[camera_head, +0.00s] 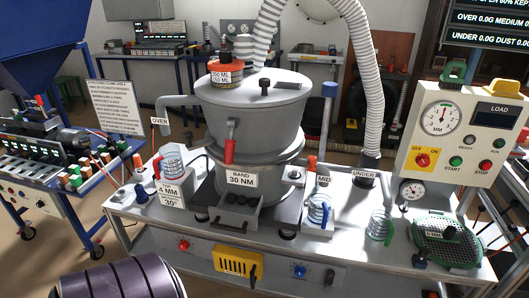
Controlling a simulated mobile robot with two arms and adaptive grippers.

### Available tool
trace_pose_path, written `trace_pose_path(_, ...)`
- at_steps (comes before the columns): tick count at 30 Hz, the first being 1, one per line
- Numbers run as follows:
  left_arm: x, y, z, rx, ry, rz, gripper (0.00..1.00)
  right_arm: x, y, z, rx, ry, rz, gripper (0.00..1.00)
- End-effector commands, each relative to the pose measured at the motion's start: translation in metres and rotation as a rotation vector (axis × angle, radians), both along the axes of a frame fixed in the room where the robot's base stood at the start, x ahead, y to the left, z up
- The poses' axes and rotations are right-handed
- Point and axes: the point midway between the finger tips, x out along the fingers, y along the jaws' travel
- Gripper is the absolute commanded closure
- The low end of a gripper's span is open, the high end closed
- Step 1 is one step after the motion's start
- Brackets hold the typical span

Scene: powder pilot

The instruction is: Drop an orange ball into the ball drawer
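I cannot make out a distinct orange ball. A jar with an orange band (226,71), labelled in ML, stands on the lid of the large grey sieve machine (253,120). A small grey tray-like part (256,212) with dark round spots sits at the machine's foot, below the "BAND 30 NM" label. A yellow slotted box (238,262) is on the bench's front panel. No label marks either one as the ball drawer, so I cannot tell which it is.
Clear cups with red (172,164), blue (319,211) and green (381,227) parts stand on the white bench. A green-rimmed round sieve (447,242) lies at the right, below the control box (462,135). A ribbed white hose (366,80) hangs behind. A blue-framed bench stands left.

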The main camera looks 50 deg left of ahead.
Motion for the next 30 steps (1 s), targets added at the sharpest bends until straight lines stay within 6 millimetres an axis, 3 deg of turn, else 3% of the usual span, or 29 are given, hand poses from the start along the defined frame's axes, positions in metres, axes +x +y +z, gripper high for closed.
trace_pose_path(24,0.0,0.0008,-0.0001,0.001,0.0,0.001,0.51,-0.0007,-0.0005,-0.0001,0.0,0.001,-0.001,0.7)
trace_pose_path(30,-0.0005,0.0009,-0.0003,0.001,0.001,0.001,0.7,-0.0005,-0.0004,0.0,0.0,0.001,-0.001,0.7)
